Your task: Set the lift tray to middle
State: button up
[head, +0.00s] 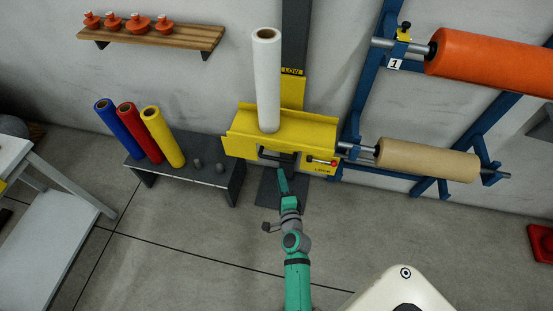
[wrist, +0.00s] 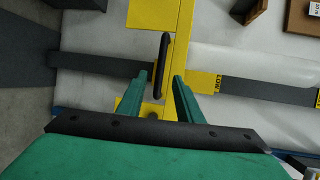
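The yellow lift tray (head: 242,128) sits on a dark grey upright column (head: 296,35) against the wall. A white roll (head: 267,80) stands upright on it. A dark bar handle (head: 278,156) is on the tray's front and also shows in the wrist view (wrist: 164,58). A yellow LOW label (head: 291,72) is on the column above the tray, also in the wrist view (wrist: 219,84). My gripper (head: 281,170) is just in front of the handle. In the wrist view its fingers (wrist: 161,80) are apart, with the handle's end between them and gaps visible on both sides.
A blue rack holds an orange roll (head: 490,62) and a tan roll (head: 425,160) at the right. A low dark bench (head: 215,175) with blue, red and yellow rolls stands left of the tray. A wooden shelf (head: 150,36) is above it. Floor in front is clear.

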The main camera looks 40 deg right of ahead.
aim_at(276, 158)
jog(key=x, duration=1.1)
jog(key=shift+w+d+r, duration=0.1)
jog(key=shift+d+r, duration=0.05)
grip_shut()
